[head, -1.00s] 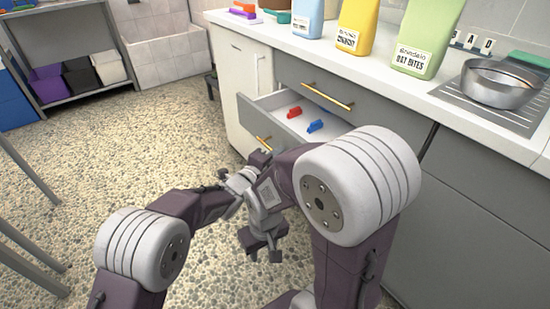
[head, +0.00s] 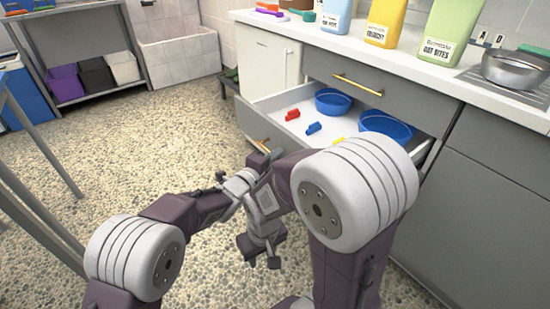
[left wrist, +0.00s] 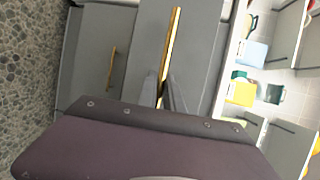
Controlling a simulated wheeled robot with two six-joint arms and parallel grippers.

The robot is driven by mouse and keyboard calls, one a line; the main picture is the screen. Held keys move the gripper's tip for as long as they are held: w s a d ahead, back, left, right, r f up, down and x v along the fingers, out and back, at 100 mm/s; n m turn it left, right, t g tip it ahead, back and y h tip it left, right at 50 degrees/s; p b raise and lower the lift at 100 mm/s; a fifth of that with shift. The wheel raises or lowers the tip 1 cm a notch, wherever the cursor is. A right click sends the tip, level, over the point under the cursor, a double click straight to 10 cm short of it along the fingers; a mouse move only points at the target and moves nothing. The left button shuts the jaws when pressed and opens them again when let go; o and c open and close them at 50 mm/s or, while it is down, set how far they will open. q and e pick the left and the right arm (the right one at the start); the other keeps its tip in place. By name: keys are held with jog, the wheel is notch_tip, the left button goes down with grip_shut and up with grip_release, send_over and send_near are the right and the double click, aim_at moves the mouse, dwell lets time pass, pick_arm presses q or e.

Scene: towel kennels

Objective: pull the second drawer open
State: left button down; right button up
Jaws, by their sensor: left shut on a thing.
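The second drawer (head: 290,100) stands well open below a shut top drawer (head: 350,90). Its grey front faces left and carries a gold bar handle (head: 261,146). The handle also shows in the left wrist view (left wrist: 172,45), running down between the fingers. My left gripper (head: 262,152) is shut on this handle, its fingertips partly hidden by my arm. In the left wrist view the fingers (left wrist: 170,95) straddle the bar. My right gripper (head: 260,252) hangs lower, over the floor, open and empty, apart from the drawer.
Inside the drawer are two blue bowls (head: 332,101) (head: 386,125) and small red (head: 292,114), blue (head: 313,128) and yellow pieces. Bags and a metal bowl (head: 515,68) stand on the white counter (head: 450,80). The pebbled floor at left is clear; table legs stand at far left.

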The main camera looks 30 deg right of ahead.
pick_arm(q)
jog(key=c, duration=1.8)
grip_release()
jog(key=shift+o, duration=0.2)
jog(key=p+v, duration=0.3)
jog(key=v, duration=0.6)
